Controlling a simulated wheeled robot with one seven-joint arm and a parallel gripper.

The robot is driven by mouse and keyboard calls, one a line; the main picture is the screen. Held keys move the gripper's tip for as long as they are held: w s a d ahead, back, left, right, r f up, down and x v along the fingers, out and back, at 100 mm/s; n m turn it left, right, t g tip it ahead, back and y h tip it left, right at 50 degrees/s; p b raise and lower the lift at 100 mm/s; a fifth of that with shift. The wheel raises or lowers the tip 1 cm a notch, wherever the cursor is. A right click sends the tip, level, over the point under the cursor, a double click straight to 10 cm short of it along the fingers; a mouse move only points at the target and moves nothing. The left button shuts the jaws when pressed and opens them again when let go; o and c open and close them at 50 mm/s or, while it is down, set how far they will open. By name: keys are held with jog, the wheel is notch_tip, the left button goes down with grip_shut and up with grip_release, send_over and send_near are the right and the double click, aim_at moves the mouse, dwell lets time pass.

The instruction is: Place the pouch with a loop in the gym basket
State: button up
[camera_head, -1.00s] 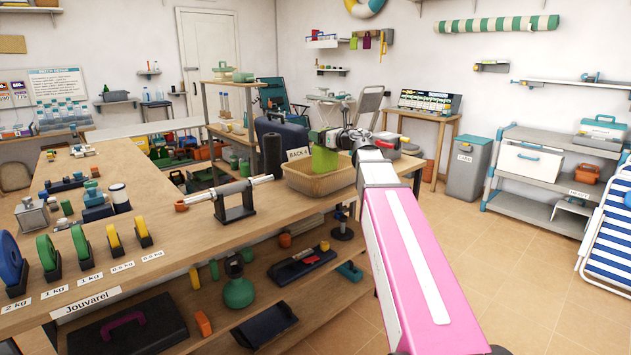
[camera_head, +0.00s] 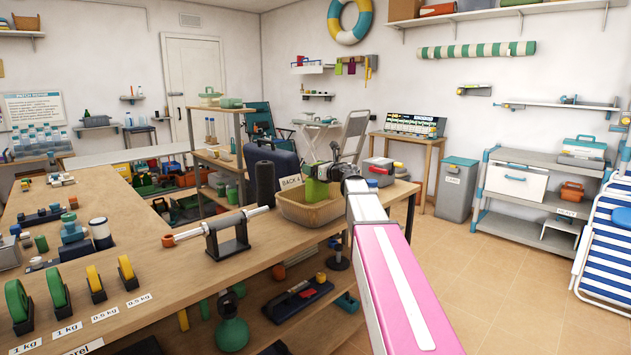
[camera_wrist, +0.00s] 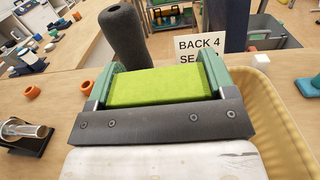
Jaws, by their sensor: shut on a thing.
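My gripper (camera_head: 322,178) is shut on a lime-green pouch, which hangs at the beige basket (camera_head: 306,216) in the head view. In the wrist view, the pouch (camera_wrist: 160,86) sits between the green fingers of my gripper (camera_wrist: 160,80). The basket's rim (camera_wrist: 262,100) shows to the right of the pouch there. I cannot tell whether the pouch's lower end is inside the basket or above it. No loop on the pouch is visible.
A sign reading "BACK 4" (camera_wrist: 198,46) stands behind the pouch. A dark upright roller (camera_head: 264,184) is left of the basket, and a metal bar on a stand (camera_head: 228,238) is nearer. Small orange rings (camera_wrist: 86,87) lie on the table (camera_head: 150,290).

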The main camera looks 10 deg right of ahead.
jog(key=shift+w+d+f, duration=0.4)
jog(key=shift+w+f, duration=0.1)
jog(key=shift+w, duration=0.2)
jog(key=shift+f, duration=2)
jog(key=o, duration=1.2)
jog(key=shift+f, duration=0.15)
jog(key=shift+s+d, duration=0.15)
jog(key=shift+s, duration=0.1)
jog(key=v, duration=1.1)
jog(key=shift+s+d, duration=0.1)
jog(key=shift+s, duration=0.15)
